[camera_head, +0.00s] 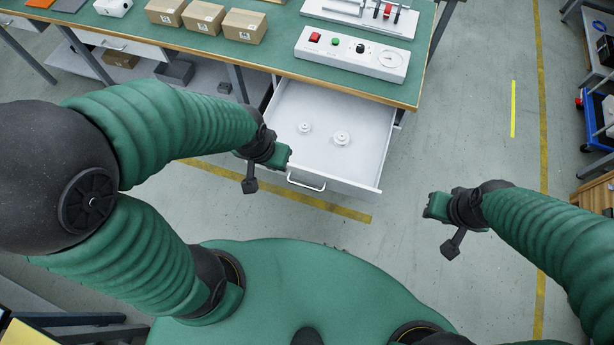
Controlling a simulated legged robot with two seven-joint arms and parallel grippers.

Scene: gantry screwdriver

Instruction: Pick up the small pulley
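Two white pulleys lie apart inside the open white drawer (365,165) under the workbench. The small pulley (304,127) is on the left. The larger pulley (342,138) is to its right and a little nearer. My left gripper (284,157) is at the drawer's left front side, left of and nearer than the small pulley, and not touching it. My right gripper (432,206) is over the floor to the right of the drawer, away from both pulleys. Both grippers are small in view, and I cannot tell their finger openings.
The green-topped workbench (275,52) carries several cardboard boxes (203,17) and a white control panel (352,54) with buttons and a gauge. The drawer handle (306,183) faces me. Open floor lies right of the drawer. A blue cart (594,128) stands far right.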

